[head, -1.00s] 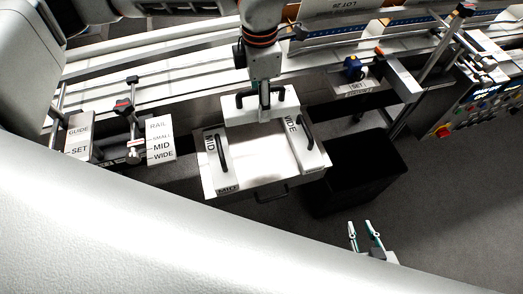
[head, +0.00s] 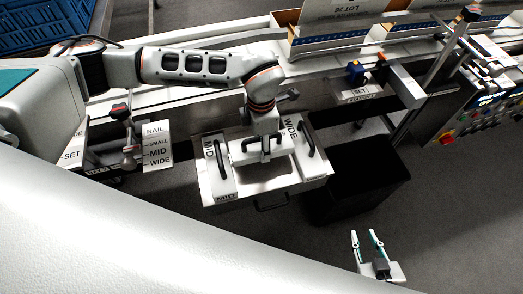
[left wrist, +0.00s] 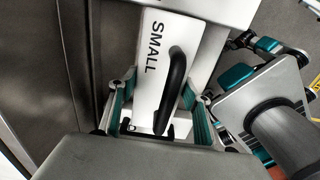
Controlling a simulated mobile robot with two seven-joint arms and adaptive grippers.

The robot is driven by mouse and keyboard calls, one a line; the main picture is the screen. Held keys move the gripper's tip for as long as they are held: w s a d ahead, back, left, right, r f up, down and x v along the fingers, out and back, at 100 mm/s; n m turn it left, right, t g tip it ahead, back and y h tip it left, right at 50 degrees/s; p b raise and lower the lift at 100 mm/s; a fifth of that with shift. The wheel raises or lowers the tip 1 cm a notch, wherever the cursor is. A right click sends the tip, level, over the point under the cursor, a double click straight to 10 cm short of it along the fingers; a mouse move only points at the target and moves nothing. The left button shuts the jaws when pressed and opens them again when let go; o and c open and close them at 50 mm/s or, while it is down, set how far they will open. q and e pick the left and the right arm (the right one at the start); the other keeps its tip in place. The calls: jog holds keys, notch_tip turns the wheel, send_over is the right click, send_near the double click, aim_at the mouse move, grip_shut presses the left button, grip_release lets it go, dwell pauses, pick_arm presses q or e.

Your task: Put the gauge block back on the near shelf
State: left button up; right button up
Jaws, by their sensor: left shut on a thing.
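A white gauge block marked SMALL (left wrist: 153,50), with a black handle, is between the fingers of my left gripper (left wrist: 160,112) in the left wrist view. In the head view my left gripper (head: 264,146) is over the middle of the near shelf (head: 250,187), shut on this block. The block sits between the MID block (head: 219,172) and the WIDE block (head: 298,135); I cannot tell whether it touches the shelf. My right gripper (head: 369,247) is open and empty at the lower right; it also shows at the right of the left wrist view.
A black bin (head: 360,185) stands right of the shelf. The conveyor rails (head: 200,95) run behind, with a SET station (head: 358,92) and a button panel (head: 485,110) at right. A blue crate (head: 40,22) is top left.

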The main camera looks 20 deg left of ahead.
pick_arm(q)
notch_tip(320, 180, down, 4)
jog(key=shift+b, duration=0.3)
jog(key=shift+f, duration=0.15)
jog(key=shift+f, duration=0.1)
jog(key=o, duration=1.7)
